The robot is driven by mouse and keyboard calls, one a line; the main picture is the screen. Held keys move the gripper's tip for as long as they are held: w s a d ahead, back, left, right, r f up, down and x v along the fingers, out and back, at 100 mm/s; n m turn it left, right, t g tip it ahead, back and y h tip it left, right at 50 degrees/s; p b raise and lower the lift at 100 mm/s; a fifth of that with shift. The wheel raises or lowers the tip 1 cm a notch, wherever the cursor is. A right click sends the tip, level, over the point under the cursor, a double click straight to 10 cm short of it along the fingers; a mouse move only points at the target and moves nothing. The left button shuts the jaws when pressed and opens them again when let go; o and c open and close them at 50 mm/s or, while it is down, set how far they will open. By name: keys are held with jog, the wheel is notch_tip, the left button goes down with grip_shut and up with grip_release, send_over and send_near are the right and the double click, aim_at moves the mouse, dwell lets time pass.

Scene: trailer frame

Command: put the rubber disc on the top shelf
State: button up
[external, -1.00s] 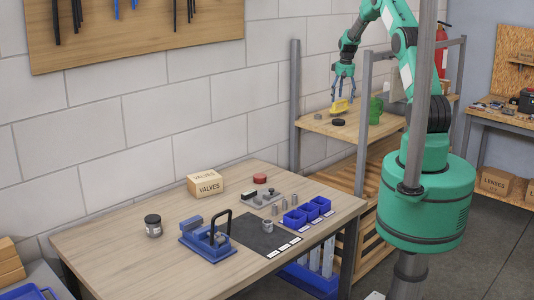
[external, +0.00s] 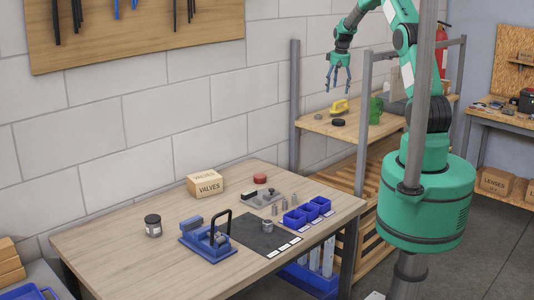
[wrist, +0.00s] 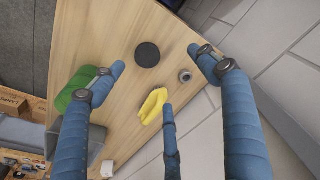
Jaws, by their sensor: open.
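The rubber disc, a flat black round (external: 338,122), lies on the wooden top shelf (external: 312,119) near its front edge. It also shows in the wrist view (wrist: 147,54), flat on the board, with clear space around it. My gripper (external: 338,88) is above the shelf, its blue fingers spread and pointing down. In the wrist view my gripper (wrist: 162,75) is open and nothing is held between its fingers. The disc is apart from all the fingers.
A small grey ring-like part (wrist: 185,75) lies near the disc. Grey posts (external: 295,100) flank the shelf.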

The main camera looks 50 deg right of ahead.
jog(key=s+a+r+t, duration=0.1)
jog(key=s+a+r, duration=0.3)
jog(key=a+r, duration=0.45)
jog(key=s+a+r+n, duration=0.1)
jog(key=s+a+r, duration=0.5)
jog(key=a, duration=0.4)
jog(key=s+a+r+t, duration=0.1)
jog(key=s+a+r, duration=0.2)
jog(key=a+r, duration=0.6)
jog(key=s+a, duration=0.6)
jog(key=s, duration=0.3)
jog(key=s+a+r+n+t, duration=0.1)
jog(key=s+a, duration=0.5)
jog(key=s, duration=0.3)
jog(key=s+a+n+t, duration=0.1)
jog(key=s+a, duration=0.5)
jog(key=s, duration=0.4)
jog(key=shift+r+y, duration=0.2)
jog(key=shift+y, duration=0.1)
notch_tip(320, 180, down, 18)
jog(key=b, duration=1.8)
